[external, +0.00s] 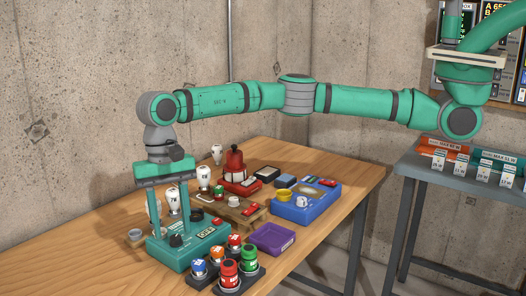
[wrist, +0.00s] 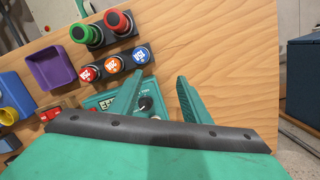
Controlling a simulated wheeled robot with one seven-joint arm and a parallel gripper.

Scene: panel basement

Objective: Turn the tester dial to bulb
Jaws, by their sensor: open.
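The teal tester (external: 205,246) sits on the wooden table in the external view, with black knobs and a small display on top. One dark dial (external: 176,240) is at its front left, below my gripper (external: 170,233). My gripper points down with its two fingers apart, over the tester, and holds nothing. In the wrist view the fingers (wrist: 160,98) stand open, with the tester (wrist: 100,101) partly behind the left finger. A pale round part with a dark knob (wrist: 145,103) shows between them. The dial's pointer and markings are too small to read. I cannot tell whether the fingers touch the dial.
Red, green, blue and orange-capped fuses (external: 229,273) stand in dark holders close in front of the tester. A purple tray (external: 272,239), a blue tray (external: 305,212) and a wooden stand (external: 238,211) are to the right. White bulb-shaped pieces (external: 173,199) stand behind the tester.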

